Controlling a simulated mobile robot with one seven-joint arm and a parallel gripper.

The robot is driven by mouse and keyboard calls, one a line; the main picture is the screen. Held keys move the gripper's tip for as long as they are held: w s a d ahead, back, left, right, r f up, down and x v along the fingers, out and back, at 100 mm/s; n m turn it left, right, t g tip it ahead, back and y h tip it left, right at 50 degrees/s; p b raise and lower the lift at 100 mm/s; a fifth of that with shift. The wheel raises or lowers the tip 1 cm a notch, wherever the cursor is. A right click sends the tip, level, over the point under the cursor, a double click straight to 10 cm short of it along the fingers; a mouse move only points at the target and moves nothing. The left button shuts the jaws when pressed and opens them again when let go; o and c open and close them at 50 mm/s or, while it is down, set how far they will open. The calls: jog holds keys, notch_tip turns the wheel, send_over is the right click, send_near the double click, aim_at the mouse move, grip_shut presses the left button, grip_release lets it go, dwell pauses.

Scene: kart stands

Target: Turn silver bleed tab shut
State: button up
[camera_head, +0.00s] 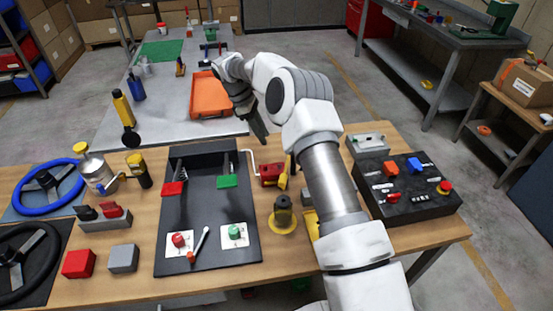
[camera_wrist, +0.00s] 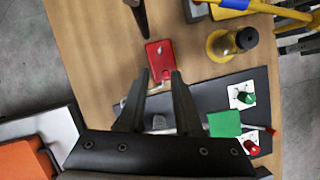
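A red block (camera_head: 270,173) stands at the right of the black pedal board (camera_head: 208,258), with a bent pale rod at its left. In the wrist view the red block (camera_wrist: 158,72) lies just beyond the fingertips and bears a small silver piece (camera_wrist: 160,49), perhaps the bleed tab; its exact shape and turn are too small to tell. My gripper (camera_head: 257,132) hangs above and behind the block. In the wrist view my gripper (camera_wrist: 160,74) has its two fingers apart, with nothing held between them.
A yellow-based dark knob (camera_head: 283,215) stands in front of the block. Red (camera_head: 174,188) and green (camera_head: 228,181) pedals sit on the board. A black switch box (camera_head: 410,190) is at right, a silver canister (camera_head: 96,172) at left. An orange tray (camera_head: 210,96) lies on the table behind.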

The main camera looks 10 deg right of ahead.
aim_at(276, 168)
jog(key=p+x, duration=0.1)
jog(key=x, duration=1)
jog(key=shift+f+p, duration=0.3)
jog(key=shift+p, duration=0.1)
jog(key=shift+c, duration=0.3)
grip_shut()
dwell(0.5)
